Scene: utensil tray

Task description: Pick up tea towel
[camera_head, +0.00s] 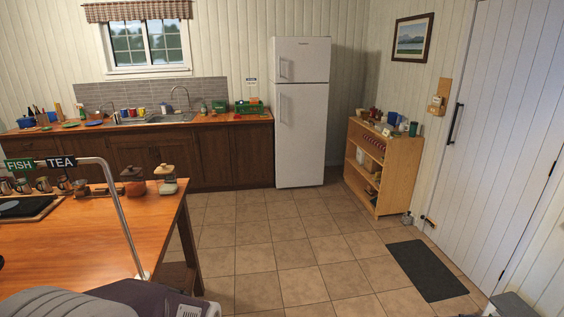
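I cannot pick out a tea towel in the head view. Signs reading FISH (19,165) and TEA (61,162) hang by a metal rail (122,215) over the near wooden table (95,240), at the left. Neither of my grippers shows in this view.
Several mugs, two lidded jars (133,181) and a dark tray stand on the table. A counter with a sink (160,118) runs along the back wall. A white fridge (302,115), a wooden shelf (395,175) and a dark mat (426,270) are further right. The middle tiled floor is clear.

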